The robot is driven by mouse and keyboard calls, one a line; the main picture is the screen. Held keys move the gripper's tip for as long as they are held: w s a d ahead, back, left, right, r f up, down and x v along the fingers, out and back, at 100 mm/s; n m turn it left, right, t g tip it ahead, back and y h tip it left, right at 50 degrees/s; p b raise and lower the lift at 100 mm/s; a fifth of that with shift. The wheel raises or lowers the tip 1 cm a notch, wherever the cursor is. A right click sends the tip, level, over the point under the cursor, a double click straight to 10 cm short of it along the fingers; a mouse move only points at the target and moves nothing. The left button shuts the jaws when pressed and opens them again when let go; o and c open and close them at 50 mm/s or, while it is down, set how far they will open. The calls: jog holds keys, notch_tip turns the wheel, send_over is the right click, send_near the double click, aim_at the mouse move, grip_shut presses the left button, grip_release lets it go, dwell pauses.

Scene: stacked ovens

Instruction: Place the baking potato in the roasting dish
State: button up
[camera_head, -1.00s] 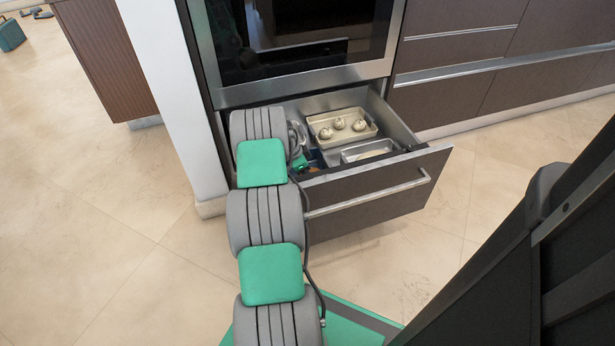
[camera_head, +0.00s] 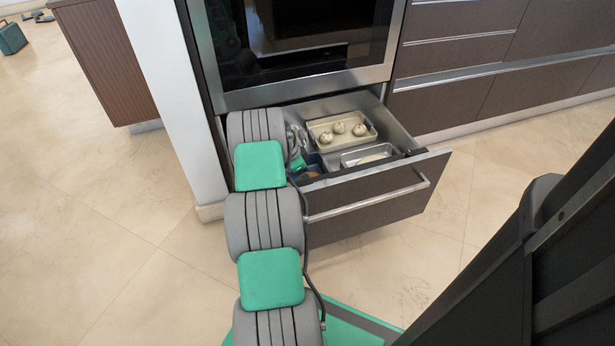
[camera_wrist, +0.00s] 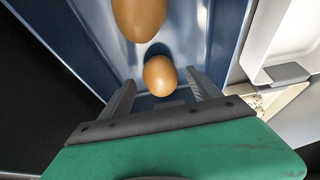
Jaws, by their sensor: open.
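Two smooth brown, egg-shaped items, which look like baking potatoes, lie in a blue container (camera_wrist: 222,45) in the wrist view. The nearer potato (camera_wrist: 160,76) sits between the fingertips of my gripper (camera_wrist: 158,84), which is open. The other potato (camera_wrist: 140,14) is just beyond it. In the head view my arm mostly hides the gripper and the blue container (camera_head: 308,160) at the drawer's left. A cream rectangular dish (camera_head: 341,146) holds three whitish round items. I cannot tell which of these is the roasting dish.
The open drawer (camera_head: 375,203) under the oven (camera_head: 300,60) holds these containers. Its side walls and front panel rise around them. A pale wall end (camera_head: 165,90) stands close left of my arm. The floor (camera_head: 420,260) right of the drawer is clear.

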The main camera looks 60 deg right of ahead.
jog(key=p+v, duration=0.3)
jog(key=v, duration=0.7)
jog(key=w+a+r+n+t, duration=0.2)
jog(key=w+a+r+n, duration=0.5)
jog(key=w+a+r, duration=0.45)
jog(key=w+a+r+n+t, duration=0.15)
jog(key=a+n, duration=0.25)
jog(key=a, duration=0.5)
jog(key=a+r+n, duration=0.3)
jog(key=a, duration=0.6)
jog(key=s+a+n+y, duration=0.1)
jog(key=s+a+n, duration=0.2)
jog(key=a, duration=0.5)
jog(key=s+a+r+n+t+y, duration=0.1)
jog(key=s+a+n, duration=0.3)
jog(key=a, duration=0.4)
jog(key=s+a+r+n+y, duration=0.1)
jog(key=s+a+n, duration=0.3)
jog(key=a+n, duration=0.2)
jog(key=shift+s+a+r+t, duration=0.25)
jog(key=shift+a+t, duration=0.1)
jog(key=shift+a, duration=0.65)
